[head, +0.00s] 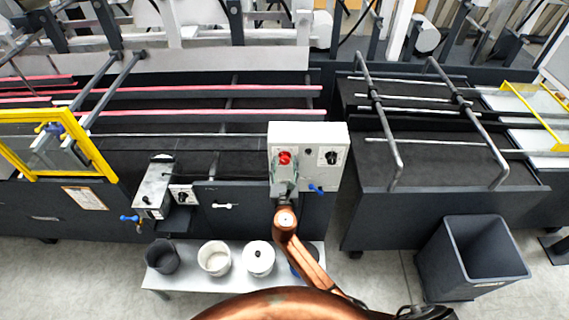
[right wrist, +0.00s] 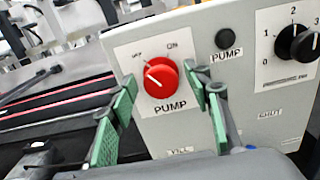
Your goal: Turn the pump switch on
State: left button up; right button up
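The pump switch is a red round knob (head: 285,158) on the front of a light grey control box (head: 325,133). In the right wrist view the red knob (right wrist: 160,78) sits on a white plate marked PUMP, with OFF at upper left and ON at upper right. Its white pointer line slants to the upper left, toward OFF. My right gripper (head: 285,184) is in front of the box. In the right wrist view its green-padded fingers (right wrist: 164,88) are open, one on each side of the knob, with gaps showing. Contact is not visible. My left gripper is not in view.
A black button (right wrist: 225,39) labelled PUMP and a black numbered dial (right wrist: 297,44) sit right of the knob. A low bench (head: 205,278) holds several pots. A dark bin (head: 470,260) stands at right.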

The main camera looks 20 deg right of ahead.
jog(key=c, duration=1)
jog(key=shift+m, duration=0.4)
jog(key=shift+c, duration=0.2)
jog(key=m+b, duration=0.2)
jog(key=shift+f+m, duration=0.15)
jog(key=shift+m, duration=0.25)
jog(key=m+b, duration=0.2)
jog(key=m, duration=0.1)
jog(key=shift+d+m, duration=0.1)
jog(key=shift+m, duration=0.2)
jog(key=m+b, duration=0.3)
jog(key=m, duration=0.1)
jog(key=shift+f, duration=0.1)
jog(key=shift+m+b, duration=0.6)
jog(key=shift+m, duration=0.7)
